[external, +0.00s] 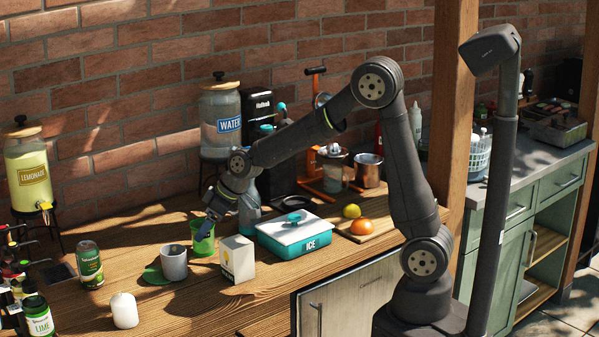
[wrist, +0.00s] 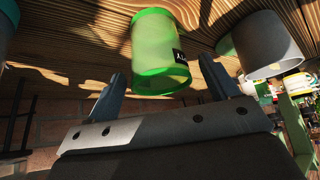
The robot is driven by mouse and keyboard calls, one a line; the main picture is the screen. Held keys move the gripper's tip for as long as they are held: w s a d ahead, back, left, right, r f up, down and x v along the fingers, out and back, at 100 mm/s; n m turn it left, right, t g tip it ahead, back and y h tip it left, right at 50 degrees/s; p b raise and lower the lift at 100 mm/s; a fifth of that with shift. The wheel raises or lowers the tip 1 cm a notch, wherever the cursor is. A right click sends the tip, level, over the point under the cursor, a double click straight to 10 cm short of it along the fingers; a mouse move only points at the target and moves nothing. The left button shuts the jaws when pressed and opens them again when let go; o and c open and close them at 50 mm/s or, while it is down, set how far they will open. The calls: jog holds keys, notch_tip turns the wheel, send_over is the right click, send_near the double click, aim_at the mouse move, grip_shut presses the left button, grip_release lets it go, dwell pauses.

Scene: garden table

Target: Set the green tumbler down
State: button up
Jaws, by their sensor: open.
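The green tumbler (external: 203,245) stands upright on the wooden table, behind the grey cup and the white carton in the external view. In the wrist view the translucent green tumbler (wrist: 160,50) lies between and just beyond my two fingers, with a dark label on its side. My gripper (external: 207,226) reaches down at the tumbler from above and behind. In the wrist view my gripper (wrist: 163,82) is open, with a finger on each side of the tumbler and visible gaps. The external view hides part of the fingers.
A grey cup (external: 174,264) stands close in front-left, beside a green coaster (external: 155,276). A white carton (external: 237,260) stands front-right. The ice box (external: 294,236) is to the right. A water dispenser (external: 221,115) stands behind. A green can (external: 89,264) is farther left.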

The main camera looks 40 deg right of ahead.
jog(key=v, duration=0.9)
jog(key=shift+d+r, duration=0.2)
jog(key=shift+r, duration=0.1)
jog(key=shift+s+f, duration=0.1)
jog(key=x, duration=1.1)
jog(key=shift+a+f, duration=0.2)
jog(key=shift+f, duration=0.05)
jog(key=shift+w, duration=0.2)
jog(key=shift+r, duration=1.05)
jog(key=shift+f, duration=0.1)
